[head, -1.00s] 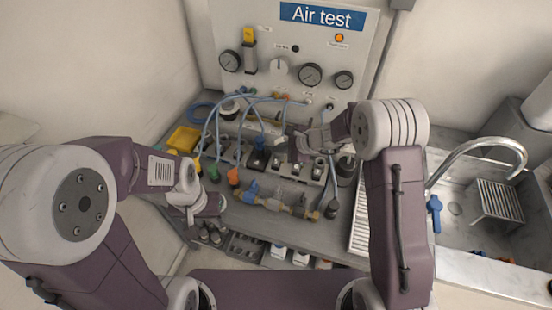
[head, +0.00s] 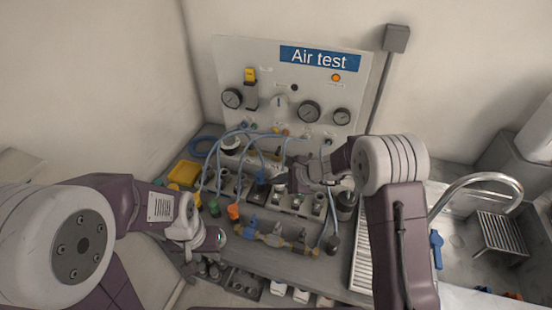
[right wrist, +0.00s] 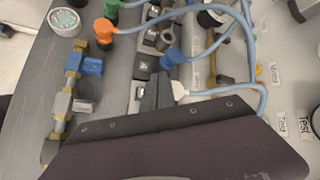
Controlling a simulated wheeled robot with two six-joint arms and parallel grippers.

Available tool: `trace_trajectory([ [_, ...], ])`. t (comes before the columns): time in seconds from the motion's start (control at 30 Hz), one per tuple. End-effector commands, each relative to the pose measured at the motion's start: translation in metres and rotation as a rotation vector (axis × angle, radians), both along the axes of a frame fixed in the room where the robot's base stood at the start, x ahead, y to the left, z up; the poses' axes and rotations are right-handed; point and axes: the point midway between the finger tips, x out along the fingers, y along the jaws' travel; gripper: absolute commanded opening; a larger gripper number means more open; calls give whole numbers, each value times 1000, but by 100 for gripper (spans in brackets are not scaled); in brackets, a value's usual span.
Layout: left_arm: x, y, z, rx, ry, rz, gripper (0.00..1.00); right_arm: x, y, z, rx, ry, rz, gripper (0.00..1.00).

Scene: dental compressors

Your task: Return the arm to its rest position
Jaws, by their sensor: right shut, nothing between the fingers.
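My right arm reaches in from the right in the head view, over the bench. Its gripper (head: 300,180) is above the row of fittings in front of the test panel. In the right wrist view the dark gripper fingers (right wrist: 158,88) are together with nothing held, close to a blue hose fitting and a white connector (right wrist: 180,88). My left arm comes in from the left in the head view. Its gripper (head: 214,239) is low at the bench's left front edge, and its fingers are too small and hidden to judge.
The Air test panel (head: 290,75) with gauges stands behind the bench. Blue hoses (head: 232,140) loop over the fittings. A brass valve assembly (head: 262,236) with blue handles lies in front. A yellow tray (head: 187,173) is at left. A sink (head: 462,235) with a curved tap is at right.

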Motion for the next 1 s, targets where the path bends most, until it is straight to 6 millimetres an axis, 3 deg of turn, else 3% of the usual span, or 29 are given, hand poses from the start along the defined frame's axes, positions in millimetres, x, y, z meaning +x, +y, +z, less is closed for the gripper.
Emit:
trace_trajectory([
  [0.17, 0, 0, 0, 0, 0, 0, 36, 4, -2, 9, 2, -17, -6, 0],
  [0.27, 0, 0, 0, 0, 0, 0, 36, 11, -8, 47, 5, -84, -15, 0],
  [0.33, 0, 0, 0, 0, 0, 0, 36, -11, -17, 70, -50, -123, 42, 0],
  [0.4, 0, 0, 0, 0, 0, 0, 36, -51, -33, 75, -178, -147, 173, 0],
  [0.6, 0, 0, 0, 0, 0, 0, 36, -173, -97, 49, -588, -163, 652, 0],
  [0.7, 0, 0, 0, 0, 0, 0, 36, -223, -131, 31, -759, -153, 917, 0],
  [0.83, 0, 0, 0, 0, 0, 0, 36, -259, -160, 13, -870, -130, 1173, 0],
  [1.0, 0, 0, 0, 0, 0, 0, 36, -261, -170, 10, -920, -147, 1273, 0],
])
